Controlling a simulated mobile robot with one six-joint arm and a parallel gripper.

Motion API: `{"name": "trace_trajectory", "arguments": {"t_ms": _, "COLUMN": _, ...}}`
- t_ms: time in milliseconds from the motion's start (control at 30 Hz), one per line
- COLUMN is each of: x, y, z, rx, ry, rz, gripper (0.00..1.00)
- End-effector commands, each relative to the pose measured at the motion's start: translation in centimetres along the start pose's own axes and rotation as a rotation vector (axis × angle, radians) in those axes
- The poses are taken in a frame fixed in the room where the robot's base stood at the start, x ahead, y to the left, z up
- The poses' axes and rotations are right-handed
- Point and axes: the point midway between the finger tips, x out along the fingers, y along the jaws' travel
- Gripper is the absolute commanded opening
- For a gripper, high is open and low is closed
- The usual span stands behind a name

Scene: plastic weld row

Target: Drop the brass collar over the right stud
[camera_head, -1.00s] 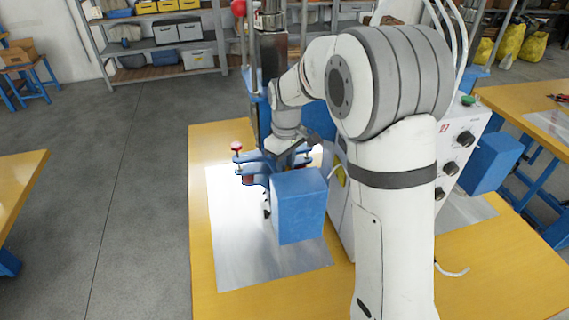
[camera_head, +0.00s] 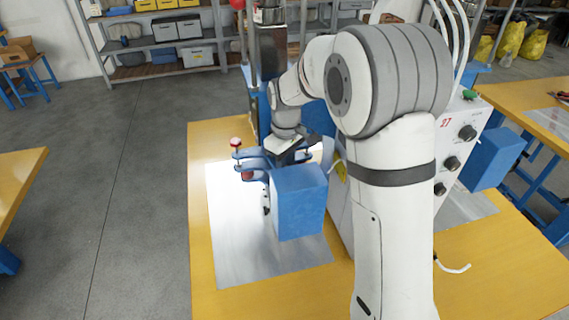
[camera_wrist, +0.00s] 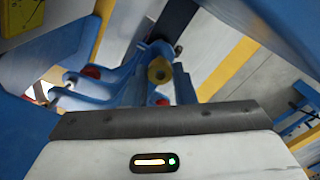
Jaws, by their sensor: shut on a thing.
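My gripper (camera_head: 292,153) is low over the blue clamp bracket (camera_head: 250,160) of the machine, near the bracket's right side. In the wrist view its dark palm edge and white body fill the bottom. The brass collar (camera_wrist: 159,70), a small round yellowish piece, shows just beyond the palm, and my gripper is shut on it. Blue bracket arms (camera_wrist: 120,85) lie around and behind it. A red-topped stud (camera_head: 236,145) stands upright at the bracket's left end. The right stud is hidden behind my gripper in the head view; whether the collar touches it I cannot tell.
A blue box-shaped part (camera_head: 299,203) stands close in front of my gripper. The machine's white control cabinet (camera_head: 458,140) with dark knobs is at the right. A bare metal sheet (camera_head: 240,255) lies on the yellow table (camera_head: 205,300). Red knobs (camera_wrist: 92,72) sit close by.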

Motion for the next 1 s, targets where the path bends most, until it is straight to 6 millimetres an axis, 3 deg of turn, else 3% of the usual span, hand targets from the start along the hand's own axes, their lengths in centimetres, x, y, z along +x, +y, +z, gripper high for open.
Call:
{"name": "trace_trajectory", "arguments": {"t_ms": 533, "x": 1.7, "y": 0.0, "z": 0.0, "rx": -0.001, "ry": 0.0, "rz": 0.0, "gripper": 0.02}}
{"name": "trace_trajectory", "arguments": {"t_ms": 1000, "x": 1.7, "y": 0.0, "z": 0.0, "rx": -0.001, "ry": 0.0, "rz": 0.0, "gripper": 0.02}}
